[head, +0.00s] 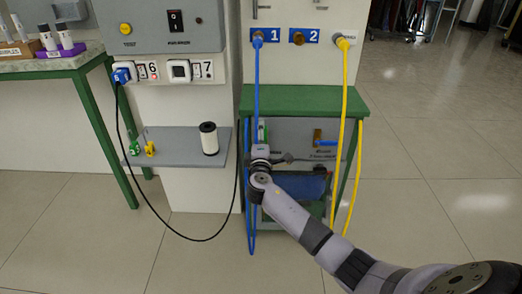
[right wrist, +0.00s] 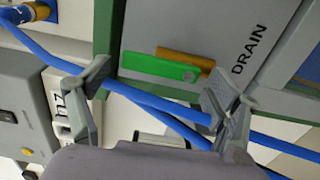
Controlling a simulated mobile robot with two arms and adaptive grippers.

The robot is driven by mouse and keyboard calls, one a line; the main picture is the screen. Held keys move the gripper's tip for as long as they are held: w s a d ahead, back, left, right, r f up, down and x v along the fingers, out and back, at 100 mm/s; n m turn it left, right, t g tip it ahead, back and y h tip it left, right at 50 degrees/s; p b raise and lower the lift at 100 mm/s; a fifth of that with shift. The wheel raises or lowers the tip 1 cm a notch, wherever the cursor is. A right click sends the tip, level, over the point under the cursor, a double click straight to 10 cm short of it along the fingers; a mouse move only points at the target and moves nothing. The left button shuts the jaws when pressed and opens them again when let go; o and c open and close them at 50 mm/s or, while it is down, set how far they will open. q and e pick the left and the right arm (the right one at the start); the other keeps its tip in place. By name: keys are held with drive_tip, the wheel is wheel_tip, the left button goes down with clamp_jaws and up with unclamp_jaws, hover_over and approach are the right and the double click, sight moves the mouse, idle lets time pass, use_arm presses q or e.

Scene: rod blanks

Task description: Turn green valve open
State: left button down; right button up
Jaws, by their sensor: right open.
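The green valve handle (right wrist: 160,68) is a flat bar lying along a brass body (right wrist: 186,58), beside the word DRAIN on a grey panel, in the right wrist view. In the head view only a small green part (head: 262,131) shows above my right gripper (head: 262,153). In the right wrist view my right gripper (right wrist: 160,88) is open, its fingers on either side of the handle in the picture and apart from it. A blue hose (right wrist: 150,99) crosses the picture between the fingers, just below the handle. My left gripper is in neither view.
The blue hose (head: 257,80) hangs from port 1 in front of the grey panel (head: 290,133). A blue-handled valve (head: 318,138) is on the right. A yellow hose (head: 343,110) hangs further right. A grey shelf (head: 182,155) holds a white cylinder (head: 209,138) on the left.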

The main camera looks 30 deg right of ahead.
drive_tip(key=v, duration=1)
drive_tip(key=shift+s+a, duration=0.2)
drive_tip(key=shift+s, duration=0.05)
